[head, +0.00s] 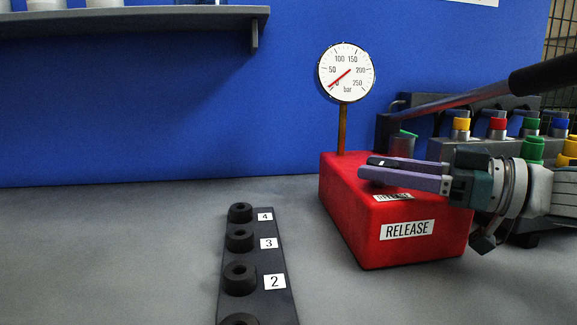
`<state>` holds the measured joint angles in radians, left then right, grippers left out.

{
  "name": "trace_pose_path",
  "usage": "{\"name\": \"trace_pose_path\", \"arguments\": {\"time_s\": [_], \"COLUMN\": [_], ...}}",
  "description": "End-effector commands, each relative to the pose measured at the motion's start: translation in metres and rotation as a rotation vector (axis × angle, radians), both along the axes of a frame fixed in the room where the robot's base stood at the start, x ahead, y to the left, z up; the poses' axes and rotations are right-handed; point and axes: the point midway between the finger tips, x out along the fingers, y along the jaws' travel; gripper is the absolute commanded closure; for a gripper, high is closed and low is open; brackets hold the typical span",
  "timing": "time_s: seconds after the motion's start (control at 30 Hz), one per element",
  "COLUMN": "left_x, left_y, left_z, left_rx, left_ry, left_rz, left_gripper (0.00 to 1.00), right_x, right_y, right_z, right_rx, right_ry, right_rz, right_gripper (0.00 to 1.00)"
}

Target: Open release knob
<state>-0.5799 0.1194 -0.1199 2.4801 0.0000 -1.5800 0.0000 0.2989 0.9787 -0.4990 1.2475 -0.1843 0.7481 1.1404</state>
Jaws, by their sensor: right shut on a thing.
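A red box (400,240) with a RELEASE label (407,230) on its front stands on the grey counter. My right gripper (366,167) reaches in from the right, its fingers just above the top of the box. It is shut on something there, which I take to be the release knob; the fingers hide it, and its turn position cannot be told. A second small label (393,197) on top is partly covered by the gripper. A pressure gauge (346,72) on a post rises behind the box, its red needle near the low end of the scale. My left gripper is out of view.
A dark rack (284,255) with black ring-shaped pieces and number labels lies left of the box. A long lever (470,95) and a bank of coloured knobs (497,124) stand behind my right arm. The counter at left is clear under a shelf (130,20).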

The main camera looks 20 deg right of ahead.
Motion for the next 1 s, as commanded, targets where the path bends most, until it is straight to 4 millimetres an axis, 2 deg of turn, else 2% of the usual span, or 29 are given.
{"name": "trace_pose_path", "arguments": {"time_s": [0.07,0.1,0.37,0.7,1.0], "left_x": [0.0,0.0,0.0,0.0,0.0], "left_y": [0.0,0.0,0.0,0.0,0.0], "left_z": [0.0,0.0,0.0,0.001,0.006], "left_rx": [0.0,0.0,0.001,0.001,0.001], "left_ry": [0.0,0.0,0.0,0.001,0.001], "left_rz": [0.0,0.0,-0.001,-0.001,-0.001], "left_gripper": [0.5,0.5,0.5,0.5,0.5], "right_x": [0.0,0.0,0.0,-0.004,-0.043], "right_y": [0.0,0.0,0.0,-0.003,-0.035], "right_z": [0.0,-0.001,0.0,-0.001,-0.001], "right_rx": [-0.001,-0.001,0.0,0.0,-0.004], "right_ry": [0.001,0.001,0.0,0.001,0.006], "right_rz": [-0.001,-0.001,-0.001,-0.001,-0.001], "right_gripper": [1.0,0.48,0.19,0.19,0.19]}}
